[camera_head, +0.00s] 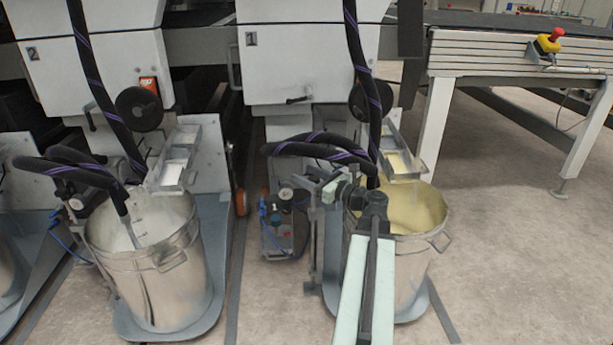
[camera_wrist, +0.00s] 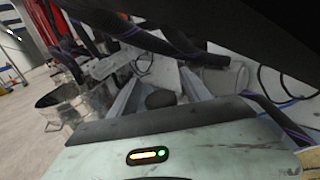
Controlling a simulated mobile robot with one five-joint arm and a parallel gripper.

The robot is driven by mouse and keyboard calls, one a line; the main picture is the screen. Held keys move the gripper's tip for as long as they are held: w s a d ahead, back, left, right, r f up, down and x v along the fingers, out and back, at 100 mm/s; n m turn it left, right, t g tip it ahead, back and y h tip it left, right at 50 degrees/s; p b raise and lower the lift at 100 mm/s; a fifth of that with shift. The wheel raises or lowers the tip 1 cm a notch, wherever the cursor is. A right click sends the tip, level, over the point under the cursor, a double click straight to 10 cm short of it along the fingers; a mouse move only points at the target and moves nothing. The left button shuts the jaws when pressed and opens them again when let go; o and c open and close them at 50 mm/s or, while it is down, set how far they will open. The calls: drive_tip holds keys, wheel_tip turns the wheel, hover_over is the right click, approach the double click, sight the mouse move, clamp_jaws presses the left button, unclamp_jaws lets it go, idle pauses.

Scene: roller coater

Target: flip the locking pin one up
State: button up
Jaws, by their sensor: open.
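The machine unit marked 1 (camera_head: 312,60) stands at the centre of the head view. A small black handle (camera_head: 298,99) sticks out at the lower edge of its white cover, roughly level. I cannot tell whether this is locking pin one; no other pin can be made out. My gripper (camera_head: 314,182) is in front of the unit, left of the right bucket and below the handle, clearly apart from the handle. It is open and seems empty, though its fingers are small and partly hidden by my arm. The wrist view shows no pin clearly.
Steel buckets stand in front of the units, the left one (camera_head: 165,280) with white liquid, the right one (camera_head: 418,265) with yellow. Black hoses (camera_head: 362,60) hang close to my arm. A pump box (camera_head: 284,235) stands between the buckets. Floor (camera_head: 520,240) on the right is free.

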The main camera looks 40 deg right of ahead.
drive_tip(key=shift+w, duration=0.15)
clamp_jaws()
idle(1.4)
